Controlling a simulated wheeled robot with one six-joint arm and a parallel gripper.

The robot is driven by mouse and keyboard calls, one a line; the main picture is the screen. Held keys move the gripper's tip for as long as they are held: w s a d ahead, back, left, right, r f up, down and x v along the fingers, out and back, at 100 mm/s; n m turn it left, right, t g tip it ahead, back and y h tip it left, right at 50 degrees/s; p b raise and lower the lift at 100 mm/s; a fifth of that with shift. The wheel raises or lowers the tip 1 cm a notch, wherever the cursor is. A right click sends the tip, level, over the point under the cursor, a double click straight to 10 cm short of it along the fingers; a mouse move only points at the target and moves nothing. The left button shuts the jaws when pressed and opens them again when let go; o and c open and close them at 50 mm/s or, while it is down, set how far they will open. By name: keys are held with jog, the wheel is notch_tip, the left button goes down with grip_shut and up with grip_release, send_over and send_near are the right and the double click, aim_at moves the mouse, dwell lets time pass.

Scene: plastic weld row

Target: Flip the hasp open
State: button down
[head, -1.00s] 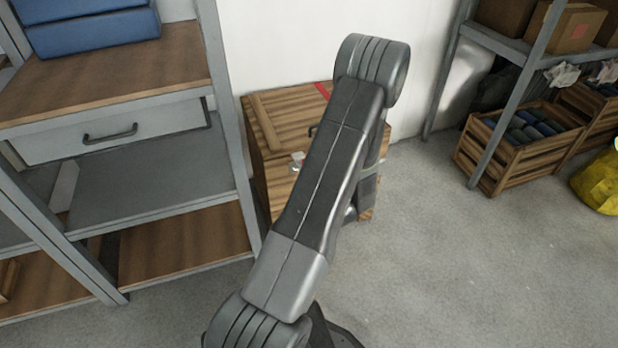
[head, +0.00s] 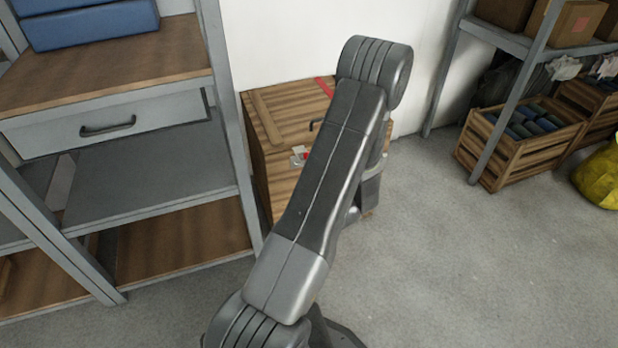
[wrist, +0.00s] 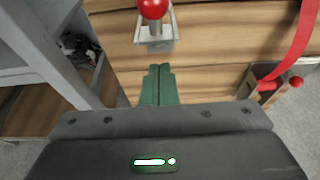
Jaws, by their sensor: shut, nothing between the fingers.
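The hasp (wrist: 155,42) is a small grey metal fitting on the wooden chest's face, at the top middle of the wrist view, with a red ball knob (wrist: 153,8) on it. In the head view the hasp (head: 299,157) shows as a small pale and red fitting beside my arm. The wooden chest (head: 280,190) is partly hidden by my arm. My gripper (wrist: 159,70) has green fingers, closed together and empty. Their tips appear just below the hasp in the wrist view, apart from it in the picture. My gripper is hidden in the head view.
A grey shelf unit (head: 140,200) stands close on the left. Open floor (head: 450,260) lies to the right, with a crate (head: 520,145) behind.

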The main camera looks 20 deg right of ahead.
jog(key=p+v, duration=0.2)
jog(key=v, duration=0.7)
jog(key=shift+s+r, duration=0.15)
jog(key=shift+s, duration=0.2)
jog(key=shift+w, duration=0.1)
jog(key=f+b+x, duration=0.1)
jog(key=b+x, duration=0.1)
jog(key=x, duration=0.7)
jog(key=shift+w+r+p, duration=0.2)
jog(key=shift+r+p, duration=0.7)
jog(key=shift+w+r+p, duration=0.15)
jog(key=shift+r+p, duration=0.7)
jog(key=shift+p, duration=0.05)
